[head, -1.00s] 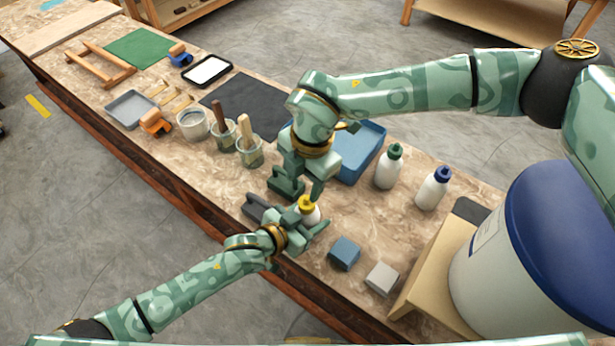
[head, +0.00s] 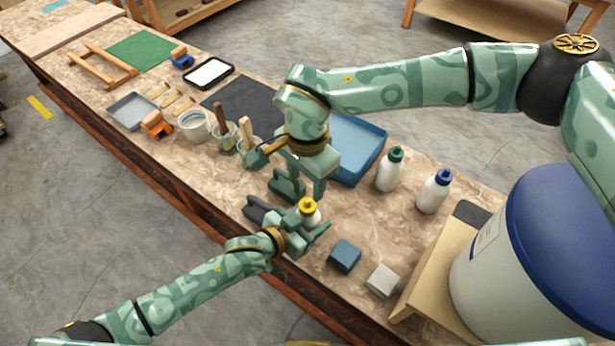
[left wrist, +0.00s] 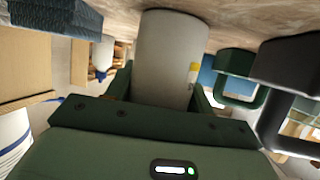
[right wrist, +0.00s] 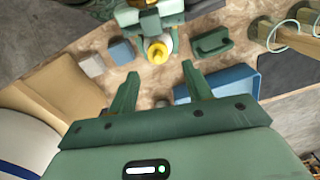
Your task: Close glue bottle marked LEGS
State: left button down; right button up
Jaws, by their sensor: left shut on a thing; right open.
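A white bottle with a yellow cap (head: 307,206) stands near the bench's front edge. My left gripper (head: 304,224) is shut on its body; the white body (left wrist: 168,60) fills the middle of the left wrist view, with a small yellow patch on its side. My right gripper (head: 296,178) is open and empty above the bottle, pointing down. In the right wrist view the yellow cap (right wrist: 157,52) lies beyond and between the open fingers (right wrist: 160,78), apart from them. No lettering can be read, and I cannot tell how tightly the cap sits.
White bottles with a green cap (head: 389,169) and a blue cap (head: 434,190) stand to the right. A blue tray (head: 372,152) is behind my right gripper. A green handled block (head: 286,184), a blue block (head: 345,255) and a grey block (head: 383,280) are nearby.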

aim_at(308, 200)
jog(key=n, duration=0.6)
jog(key=shift+d+n, duration=0.15)
jog(key=shift+n, duration=0.15)
jog(key=shift+f, duration=0.1)
jog(key=shift+f, duration=3.95)
jog(key=c, duration=1)
jog(key=m, duration=0.6)
jog(key=shift+m, duration=0.3)
jog(key=o, duration=1.1)
jog(key=shift+c, duration=0.2)
